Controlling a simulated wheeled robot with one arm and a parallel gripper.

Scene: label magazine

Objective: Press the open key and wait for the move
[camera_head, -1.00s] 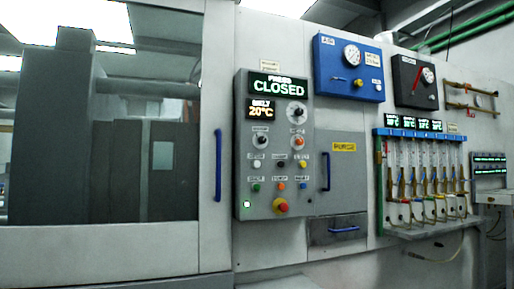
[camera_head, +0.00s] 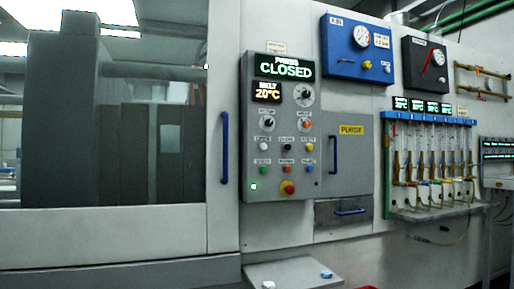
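The grey control panel (camera_head: 275,190) stands upright on the machine front, right of the large window. Its top display (camera_head: 285,68) reads CLOSED and a smaller one (camera_head: 267,92) reads MELT 20°C. The upper key row has a white key (camera_head: 264,147), a black key (camera_head: 287,146) and a yellow key (camera_head: 311,146). Their small labels are too blurred to read surely, so I cannot tell for certain which is the open key. Green, orange and blue keys sit below, with a red stop button (camera_head: 288,188) at the bottom. My gripper is not in view.
The large window (camera_head: 110,130) shows grey blocks inside. A blue-handled door marked PURGE (camera_head: 352,165) is right of the panel. Gauge boxes and a tube rack (camera_head: 430,165) are farther right. A grey surface (camera_head: 295,273) with white and blue pieces shows at the bottom edge.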

